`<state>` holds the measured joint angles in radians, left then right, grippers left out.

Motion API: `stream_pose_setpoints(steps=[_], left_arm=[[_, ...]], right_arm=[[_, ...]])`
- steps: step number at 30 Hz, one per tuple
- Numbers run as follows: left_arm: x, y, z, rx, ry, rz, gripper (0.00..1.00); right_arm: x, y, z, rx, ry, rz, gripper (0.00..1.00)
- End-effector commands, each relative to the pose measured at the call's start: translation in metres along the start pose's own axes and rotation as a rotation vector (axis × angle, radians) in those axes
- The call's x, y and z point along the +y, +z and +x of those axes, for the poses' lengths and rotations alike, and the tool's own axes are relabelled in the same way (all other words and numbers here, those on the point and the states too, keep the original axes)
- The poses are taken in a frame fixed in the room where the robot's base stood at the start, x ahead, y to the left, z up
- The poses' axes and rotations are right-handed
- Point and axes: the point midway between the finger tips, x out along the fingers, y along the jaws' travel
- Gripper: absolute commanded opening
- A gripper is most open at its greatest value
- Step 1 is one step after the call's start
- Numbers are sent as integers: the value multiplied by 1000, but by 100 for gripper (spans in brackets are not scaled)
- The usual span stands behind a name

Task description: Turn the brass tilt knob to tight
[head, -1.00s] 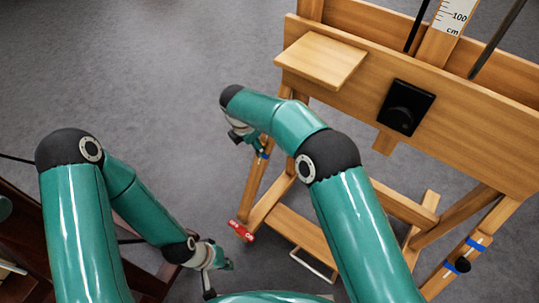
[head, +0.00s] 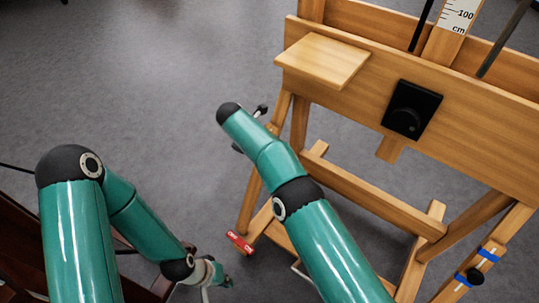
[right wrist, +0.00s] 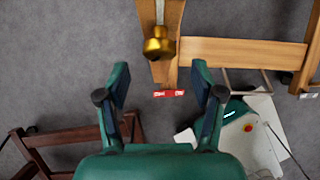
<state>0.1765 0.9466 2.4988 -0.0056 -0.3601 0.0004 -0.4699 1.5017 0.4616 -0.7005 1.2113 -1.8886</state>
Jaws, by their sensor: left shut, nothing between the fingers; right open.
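The brass tilt knob (right wrist: 158,45) shows in the right wrist view, on a wooden leg of the easel. It is beyond the fingertips, roughly centred between them and a little above. My right gripper (right wrist: 160,82) is open and empty, its two fingers apart on either side. In the head view my right arm hides the knob and most of that gripper. My left gripper (head: 222,280) is low at the left in the head view, shut and empty, away from the easel. I cannot read the knob's setting.
The wooden easel (head: 340,190) fills the right side, with a small shelf (head: 322,60) and a black knob plate (head: 411,109). A red tag (head: 240,242) sits low on its left leg. Dark wooden furniture (right wrist: 75,145) stands at lower left. Grey floor is free at upper left.

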Motion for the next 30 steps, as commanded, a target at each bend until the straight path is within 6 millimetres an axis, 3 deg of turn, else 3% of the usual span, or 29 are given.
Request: stream_pose_setpoints(steps=[1,7,20,30], left_arm=[[-1,0,3,0,0,0,0],[-2,0,7,0,0,0,0],[-3,0,8,0,0,0,0],[-3,0,8,0,0,0,0]], right_arm=[[-1,-1,13,1,-2,1,67],[-3,-3,40,5,-1,-1,67],[-4,-2,46,3,7,1,67],[-5,-3,47,5,3,1,14]])
